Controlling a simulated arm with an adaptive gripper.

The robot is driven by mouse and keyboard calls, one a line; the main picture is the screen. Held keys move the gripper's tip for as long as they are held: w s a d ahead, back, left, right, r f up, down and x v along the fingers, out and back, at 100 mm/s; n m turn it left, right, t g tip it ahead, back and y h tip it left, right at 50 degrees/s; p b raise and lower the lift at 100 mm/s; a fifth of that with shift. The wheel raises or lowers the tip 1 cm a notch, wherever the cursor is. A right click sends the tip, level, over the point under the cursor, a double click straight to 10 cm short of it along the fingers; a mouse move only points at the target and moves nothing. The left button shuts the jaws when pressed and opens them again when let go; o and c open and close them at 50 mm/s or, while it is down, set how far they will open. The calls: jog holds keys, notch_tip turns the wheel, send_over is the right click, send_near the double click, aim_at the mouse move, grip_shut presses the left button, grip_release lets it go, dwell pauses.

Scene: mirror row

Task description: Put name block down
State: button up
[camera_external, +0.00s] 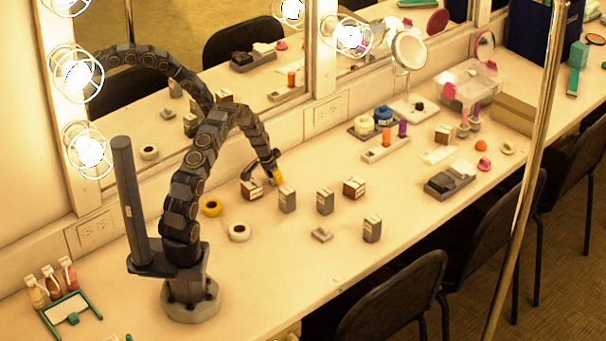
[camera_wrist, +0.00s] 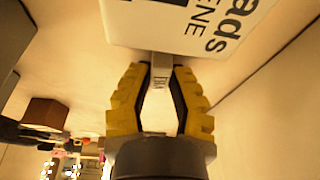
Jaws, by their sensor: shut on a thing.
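My gripper (camera_external: 274,178) is low over the counter among the small blocks in the external view. In the wrist view my gripper (camera_wrist: 162,85) has its two yellow fingers closed on a narrow pale block with small dark lettering, which I take as the name block (camera_wrist: 160,72). A larger white face (camera_wrist: 190,28) with big black print, partly cut off, lies just beyond the fingertips. In the external view, a grey block with a pale top (camera_external: 287,200) stands just right of the fingers. I cannot tell there whether it is the held one.
Grey blocks (camera_external: 325,202) (camera_external: 372,230) and brown-and-white blocks (camera_external: 354,187) (camera_external: 251,191) stand nearby. The mirror wall (camera_external: 262,100) is close behind. The front counter has free room.

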jog(key=o, duration=0.7)
jog(key=shift+f, duration=0.1)
jog(key=shift+c, duration=0.2)
